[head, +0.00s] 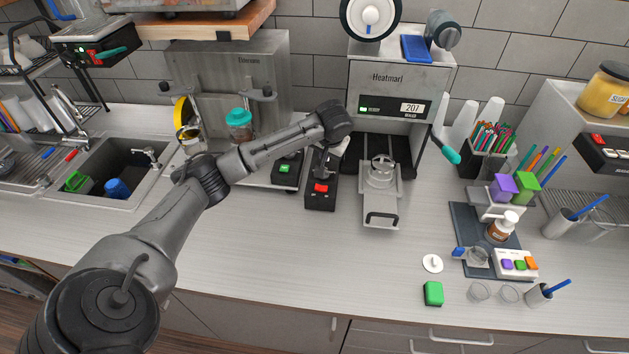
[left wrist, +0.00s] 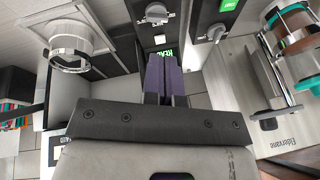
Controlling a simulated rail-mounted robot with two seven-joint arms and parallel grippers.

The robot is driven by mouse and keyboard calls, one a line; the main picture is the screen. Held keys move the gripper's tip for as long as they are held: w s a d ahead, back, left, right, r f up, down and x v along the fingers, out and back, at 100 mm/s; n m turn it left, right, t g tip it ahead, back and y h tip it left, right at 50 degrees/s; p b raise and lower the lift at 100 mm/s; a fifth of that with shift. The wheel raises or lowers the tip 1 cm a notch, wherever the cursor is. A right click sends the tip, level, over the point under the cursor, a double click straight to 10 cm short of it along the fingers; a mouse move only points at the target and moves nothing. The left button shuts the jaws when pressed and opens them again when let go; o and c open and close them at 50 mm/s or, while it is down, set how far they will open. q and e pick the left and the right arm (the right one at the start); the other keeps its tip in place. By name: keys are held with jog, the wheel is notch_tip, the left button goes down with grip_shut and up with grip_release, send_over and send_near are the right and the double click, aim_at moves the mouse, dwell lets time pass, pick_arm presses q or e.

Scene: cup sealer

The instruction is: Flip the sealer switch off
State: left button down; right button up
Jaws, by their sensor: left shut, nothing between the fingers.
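The sealer (head: 390,88) is a grey machine marked Heatmart, with a lit 207 readout and a small green light on its front panel. A black box (head: 320,199) with a red patch stands at its left on the counter. In the left wrist view a small grey lever (left wrist: 157,14) sits beyond the fingers, and a lit green READY sign shows close to the fingertips. I cannot tell if they touch anything. My left gripper (left wrist: 160,66) is shut and empty. In the head view my forearm and wrist partly hide it above the black box. My right gripper is not in view.
A second black box with a green patch (head: 284,168) stands left of the first. A sliding metal tray (head: 381,208) sticks out under the sealer. A teal-handled lever (head: 445,145) is on the sealer's right.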

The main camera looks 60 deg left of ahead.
pick_arm(q)
jog(key=n, duration=0.2)
jog(key=d+n, duration=0.1)
jog(key=n, duration=0.1)
jog(key=shift+s+f, duration=0.1)
jog(key=shift+s, duration=0.05)
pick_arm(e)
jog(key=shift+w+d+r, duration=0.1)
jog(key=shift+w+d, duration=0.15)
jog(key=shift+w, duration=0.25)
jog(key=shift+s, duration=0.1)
pick_arm(q)
send_near(316, 183)
jog(key=x, duration=0.6)
jog(key=shift+w+p, duration=0.2)
jog(key=shift+p, duration=0.15)
jog(key=shift+s+a+f, duration=0.1)
jog(key=shift+a+f, duration=0.1)
jog(key=shift+f, duration=0.2)
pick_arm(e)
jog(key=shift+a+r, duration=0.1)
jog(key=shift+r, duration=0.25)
